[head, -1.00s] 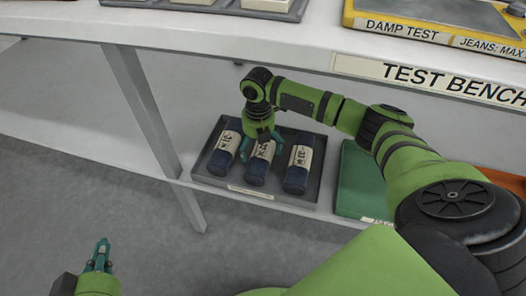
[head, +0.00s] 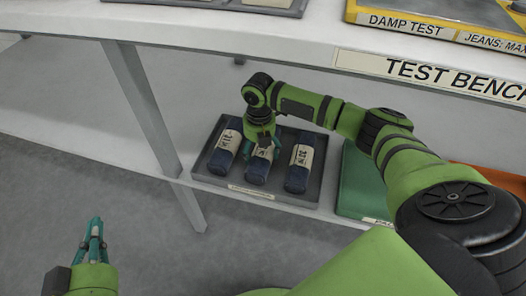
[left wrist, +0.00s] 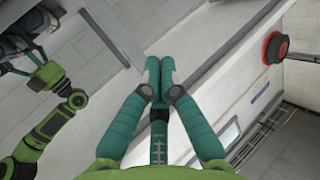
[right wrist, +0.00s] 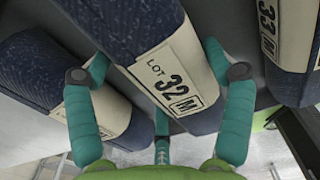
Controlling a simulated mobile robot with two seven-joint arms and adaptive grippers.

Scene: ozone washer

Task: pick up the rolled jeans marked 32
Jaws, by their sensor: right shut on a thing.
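The rolled jeans marked 32 (head: 257,169) are a dark blue roll with a cream band, the middle of three in a grey tray (head: 216,184). In the right wrist view the band (right wrist: 172,75) reads LOT 32 M. My right gripper (head: 262,143) reaches down from above and is shut on this roll, one finger on each side. Its fingers also show in the right wrist view (right wrist: 158,70). The roll still lies in the tray. My left gripper (head: 92,242) is far from the tray, empty, with its fingertips together in the left wrist view (left wrist: 160,68).
Similar rolls lie close on the left (head: 225,150) and right (head: 300,165). The tray stands on a low shelf under the white test bench top (head: 300,45). A green tray (head: 358,185) is to its right. A bench leg (head: 145,105) stands to its left.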

